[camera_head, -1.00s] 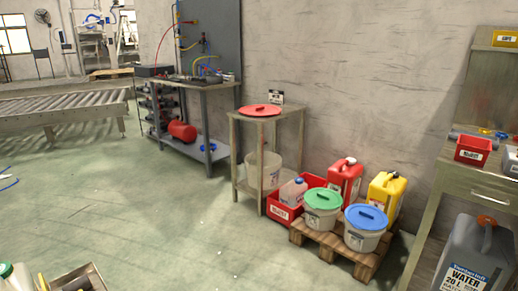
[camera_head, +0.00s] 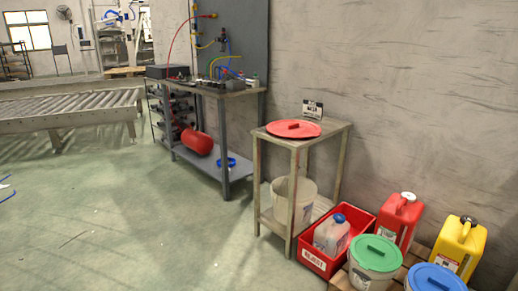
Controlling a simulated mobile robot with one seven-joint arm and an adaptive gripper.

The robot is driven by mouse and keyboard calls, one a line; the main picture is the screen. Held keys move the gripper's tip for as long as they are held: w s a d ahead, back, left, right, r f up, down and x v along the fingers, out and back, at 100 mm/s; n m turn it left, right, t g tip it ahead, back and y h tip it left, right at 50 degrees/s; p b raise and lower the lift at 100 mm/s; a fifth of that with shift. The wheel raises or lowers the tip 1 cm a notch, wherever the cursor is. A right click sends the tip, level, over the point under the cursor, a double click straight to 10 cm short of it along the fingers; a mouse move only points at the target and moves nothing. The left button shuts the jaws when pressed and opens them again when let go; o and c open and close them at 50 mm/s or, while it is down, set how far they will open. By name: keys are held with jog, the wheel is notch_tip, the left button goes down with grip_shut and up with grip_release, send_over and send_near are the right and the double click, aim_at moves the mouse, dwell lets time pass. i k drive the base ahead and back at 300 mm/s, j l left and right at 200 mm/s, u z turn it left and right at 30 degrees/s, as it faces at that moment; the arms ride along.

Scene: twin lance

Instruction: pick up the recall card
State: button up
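A small black-and-white card (camera_head: 313,109) stands upright at the back of a tall narrow wooden stand (camera_head: 340,139), against the wall. Its print is too small to read, so I cannot tell whether it is the recall card. A red round lid (camera_head: 293,129) with a handle lies on the stand's top in front of the card. No other card is clear to me. My gripper is not in view.
A white bucket (camera_head: 292,200) sits on the stand's lower shelf. A red reject bin (camera_head: 314,258), red can (camera_head: 400,225), yellow can (camera_head: 459,248) and lidded buckets crowd the right. A workbench (camera_head: 226,140) stands left of the stand. Open floor (camera_head: 150,230) lies in front.

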aim_at(311, 109)
jog(key=i+z, duration=0.15)
jog(key=i, duration=0.3)
jog(key=i+j+z, duration=0.2)
jog(key=i, duration=0.25)
jog(key=i+j+z, duration=0.15)
jog(key=i, duration=0.3)
jog(key=i+j+z, duration=0.15)
jog(key=i+z, duration=0.2)
jog(key=i+j+z, duration=0.2)
jog(key=z, duration=0.15)
jog(key=i+j+z, duration=0.55)
jog(key=j, duration=0.15)
jog(key=i+j+z, duration=0.45)
jog(key=j, duration=0.3)
jog(key=i+j, duration=0.15)
jog(key=j, duration=0.25)
jog(key=z, duration=0.05)
